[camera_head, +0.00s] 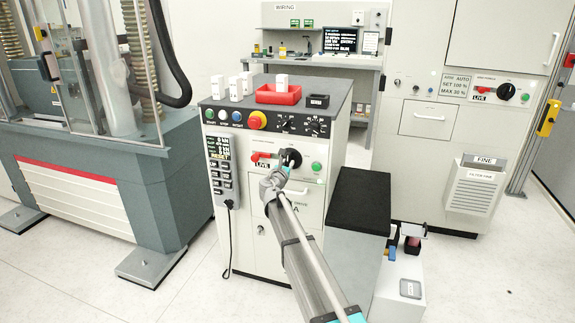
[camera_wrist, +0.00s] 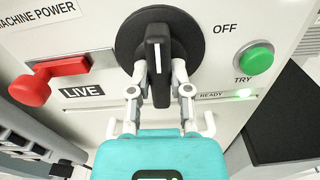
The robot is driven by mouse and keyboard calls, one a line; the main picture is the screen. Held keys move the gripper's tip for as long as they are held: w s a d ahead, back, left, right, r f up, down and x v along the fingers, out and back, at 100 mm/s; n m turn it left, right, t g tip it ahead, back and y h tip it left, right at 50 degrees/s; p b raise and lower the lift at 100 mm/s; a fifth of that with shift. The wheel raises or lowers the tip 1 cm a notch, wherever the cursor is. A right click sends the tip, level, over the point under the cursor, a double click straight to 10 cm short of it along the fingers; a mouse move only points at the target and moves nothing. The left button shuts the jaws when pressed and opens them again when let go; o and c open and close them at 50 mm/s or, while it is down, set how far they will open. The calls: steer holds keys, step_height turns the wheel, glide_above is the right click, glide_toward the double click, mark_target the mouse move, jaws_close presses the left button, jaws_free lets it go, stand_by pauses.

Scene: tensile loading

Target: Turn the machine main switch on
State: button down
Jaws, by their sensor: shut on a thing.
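The main switch is a black rotary knob (camera_wrist: 157,45) with a white line on a round black plate. It is on the machine's light front panel, and in the wrist view the knob stands nearly upright, its line at the upper end. In the head view the knob (camera_head: 292,157) is partly hidden by my arm. My gripper (camera_wrist: 157,82) has one finger on each side of the knob's lower part and is shut on it. The "OFF" label (camera_wrist: 224,28) is right of the knob; the "MACHINE POWER" label (camera_wrist: 42,14) is upper left.
A red handle (camera_wrist: 45,80) and the "LIVE" label (camera_wrist: 82,91) are left of the knob. A green "TRY" button (camera_wrist: 256,58) is at right, above a lit green light (camera_wrist: 244,93). A red stop button (camera_head: 257,120) and a red tray (camera_head: 278,94) are above.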

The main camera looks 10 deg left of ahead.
steer(key=shift+n, duration=0.5)
steer(key=c, duration=0.6)
jaws_free()
steer(key=shift+o, duration=0.2)
steer(key=shift+s, duration=0.1)
steer(key=s+a, duration=0.1)
steer(key=s, duration=1)
steer(key=shift+s+a, duration=0.3)
steer(key=shift+a, duration=0.1)
